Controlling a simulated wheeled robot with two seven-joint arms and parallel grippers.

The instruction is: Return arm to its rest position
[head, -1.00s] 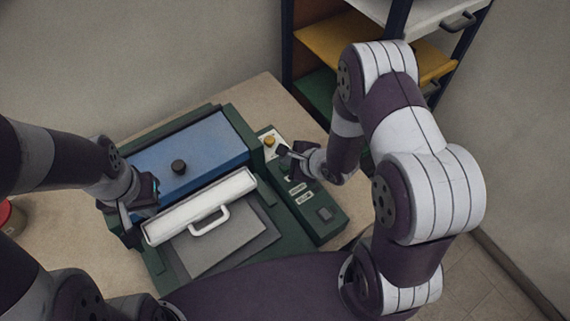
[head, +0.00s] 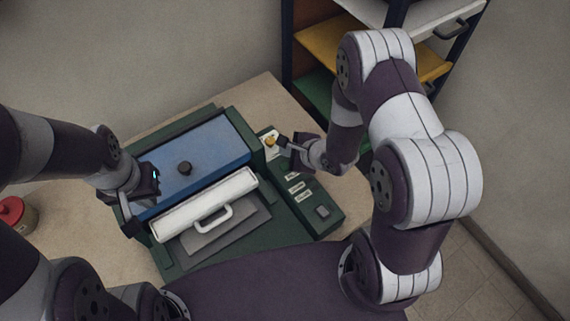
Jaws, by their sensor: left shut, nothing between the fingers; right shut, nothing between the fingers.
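My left gripper (head: 128,219) is shut and empty at the left end of the green machine (head: 172,262), beside the white bar with a handle (head: 206,205). I cannot tell whether it touches the machine. My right gripper (head: 282,145) is shut and empty at the machine's right-hand control panel (head: 326,222). Its fingertips are close to the yellow knob (head: 270,141); whether they touch it I cannot tell.
The machine stands on a beige table (head: 262,96). A red-lidded container (head: 14,214) stands on the table at the far left. A shelf unit with a yellow shelf (head: 312,42) stands behind at the right. Grey walls close off the back and right.

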